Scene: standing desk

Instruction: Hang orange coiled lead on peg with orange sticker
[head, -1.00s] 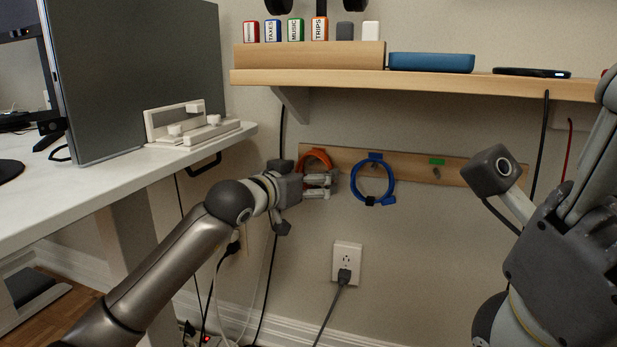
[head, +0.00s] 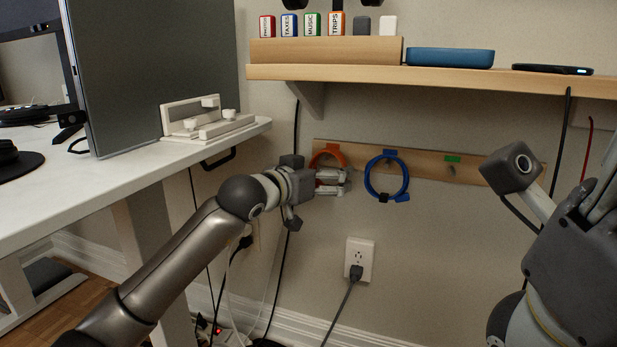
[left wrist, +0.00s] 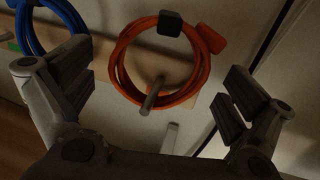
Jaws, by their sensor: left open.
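The orange coiled lead (left wrist: 122,58) hangs on the left part of the wooden peg rail (head: 425,168). In the left wrist view a metal peg (left wrist: 153,94) sticks out through its ring, with a black tie and an orange plug on the coil. In the head view my gripper partly hides the orange lead (head: 318,158). My left gripper (head: 345,182) is open in front of it. In the left wrist view its fingers (left wrist: 160,90) stand apart on either side of the coil, holding nothing. An orange sticker cannot be told apart from the lead. My right gripper (head: 600,195) is partly cut off.
A blue coiled lead (head: 370,182) hangs mid-rail; a green sticker (head: 452,158) marks the rail's right. A wooden shelf (head: 430,77) runs above. A white desk (head: 100,180) stands left. A wall outlet (head: 359,257) with a plugged cord is below.

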